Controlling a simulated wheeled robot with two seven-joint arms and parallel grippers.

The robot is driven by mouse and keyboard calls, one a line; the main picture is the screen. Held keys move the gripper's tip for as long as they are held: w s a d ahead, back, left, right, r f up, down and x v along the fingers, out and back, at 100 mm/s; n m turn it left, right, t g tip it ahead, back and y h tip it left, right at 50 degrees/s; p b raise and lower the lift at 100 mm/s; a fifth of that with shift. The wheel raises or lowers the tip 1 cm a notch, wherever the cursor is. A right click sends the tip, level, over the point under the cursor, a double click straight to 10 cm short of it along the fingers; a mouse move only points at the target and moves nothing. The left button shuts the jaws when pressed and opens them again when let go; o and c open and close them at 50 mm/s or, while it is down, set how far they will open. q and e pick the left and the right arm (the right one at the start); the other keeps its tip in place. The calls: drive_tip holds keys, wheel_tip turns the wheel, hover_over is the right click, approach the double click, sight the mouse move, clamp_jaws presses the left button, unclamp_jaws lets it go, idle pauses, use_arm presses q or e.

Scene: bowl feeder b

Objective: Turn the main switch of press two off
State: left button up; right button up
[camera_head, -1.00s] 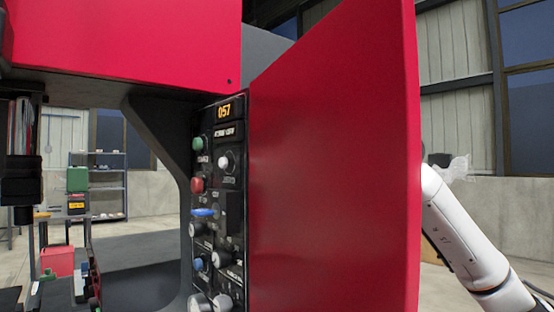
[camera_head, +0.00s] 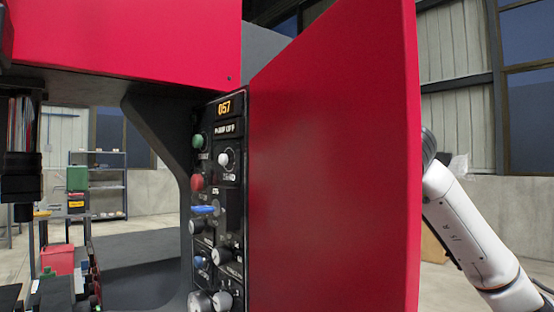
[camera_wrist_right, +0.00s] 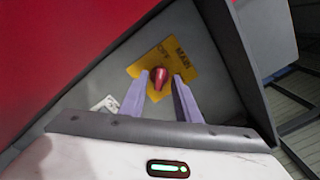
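The main switch (camera_wrist_right: 159,78) is a small red knob on a yellow plate (camera_wrist_right: 183,62) in the right wrist view. The plate carries dark lettering, of which "MAIN" and part of "OFF" can be made out. My right gripper (camera_wrist_right: 161,77) has its two pale fingers spread, one on each side of the knob, with a gap visible on both sides. I cannot tell how deep the knob sits between the fingertips. In the head view the large red panel (camera_head: 335,160) hides the switch and my right gripper. My left gripper is not in view.
The black control panel (camera_head: 217,200) with buttons, knobs and an orange "057" display stands left of the red panel. A grey wall borders the switch recess at right in the wrist view. A shelf (camera_head: 98,180) and red box (camera_head: 57,259) are at left.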

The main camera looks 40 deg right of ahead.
drive_tip(key=s+b, duration=0.1)
drive_tip(key=s, duration=0.8)
drive_tip(key=shift+d+b, duration=0.3)
drive_tip(key=shift+b, duration=0.05)
